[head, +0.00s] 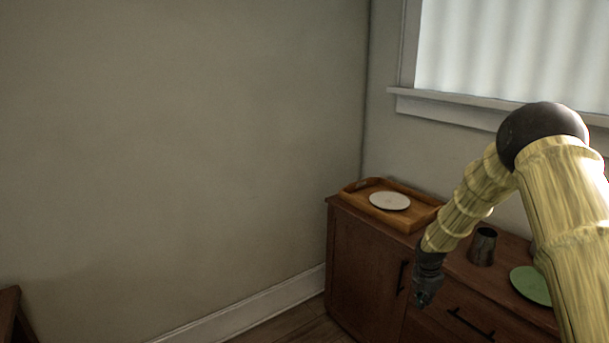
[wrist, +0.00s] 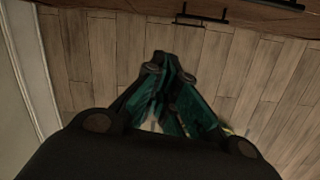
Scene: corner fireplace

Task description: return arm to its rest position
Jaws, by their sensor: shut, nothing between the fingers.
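My arm, in a yellow wood-like finish with a dark elbow, reaches in from the right of the head view and bends down. My gripper (head: 424,298) hangs in front of the wooden cabinet (head: 365,256), pointing down. In the wrist view the gripper (wrist: 162,62) has its dark green fingers drawn together, with nothing between them. The plank floor (wrist: 90,60) shows below it, and the cabinet's dark front edge runs along the top of that view.
On the cabinet top are a wooden tray (head: 407,222) holding a white plate (head: 390,201), a dark metal cup (head: 483,247) and a green plate (head: 530,286), partly hidden by my arm. A brown furniture edge (head: 9,312) shows at lower left. Floor left of the cabinet looks clear.

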